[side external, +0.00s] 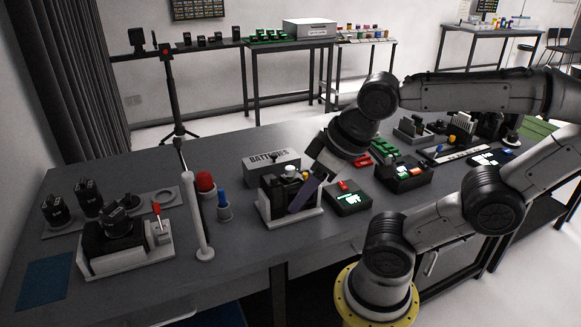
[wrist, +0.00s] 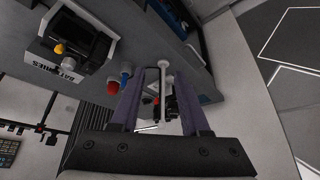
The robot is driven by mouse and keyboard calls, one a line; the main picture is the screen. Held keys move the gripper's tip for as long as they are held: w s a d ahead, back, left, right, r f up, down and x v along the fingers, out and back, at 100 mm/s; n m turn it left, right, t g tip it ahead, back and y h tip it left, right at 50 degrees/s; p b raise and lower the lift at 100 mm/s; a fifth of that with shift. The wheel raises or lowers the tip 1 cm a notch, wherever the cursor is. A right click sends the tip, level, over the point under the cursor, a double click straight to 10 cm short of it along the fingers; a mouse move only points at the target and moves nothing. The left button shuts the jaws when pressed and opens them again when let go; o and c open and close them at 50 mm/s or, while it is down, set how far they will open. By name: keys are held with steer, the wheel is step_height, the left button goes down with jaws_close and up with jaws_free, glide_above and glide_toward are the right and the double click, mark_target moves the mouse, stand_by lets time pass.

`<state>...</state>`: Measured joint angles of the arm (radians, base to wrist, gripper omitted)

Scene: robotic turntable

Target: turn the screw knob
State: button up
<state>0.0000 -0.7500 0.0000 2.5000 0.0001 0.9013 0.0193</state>
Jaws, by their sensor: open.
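A black device in a white holder (side external: 267,215) stands at mid-table, with a small pale knob (side external: 291,171) on its top. A yellow knob (wrist: 60,48) shows on this device in the wrist view. I cannot tell for certain which part is the screw knob. My gripper (side external: 303,193) is tilted down to the left over or just in front of the device's right side, partly hiding it. In the wrist view its two purple fingers (wrist: 158,75) are spread apart with nothing gripped between them. Whether a finger touches the device is unclear.
A batteries box (side external: 262,163) stands behind the device. A white post (side external: 197,225), a red-topped bottle (side external: 205,182) and a blue-topped bottle (side external: 223,205) stand left. A second holder with a red-handled tool (side external: 157,210) is farther left. A black-green box (side external: 348,200) sits close right.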

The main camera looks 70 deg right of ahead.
steer(key=w+d+r+m+g, duration=0.3)
steer(key=w+d+r+m, duration=0.45)
steer(key=m, duration=0.55)
steer(key=m+g, duration=0.3)
steer(key=m, duration=0.3)
glide_above(290, 168)
step_height(290, 168, down, 2)
step_height(290, 168, down, 14)
steer(key=shift+r, duration=0.15)
steer(key=shift+c, duration=0.3)
jaws_close()
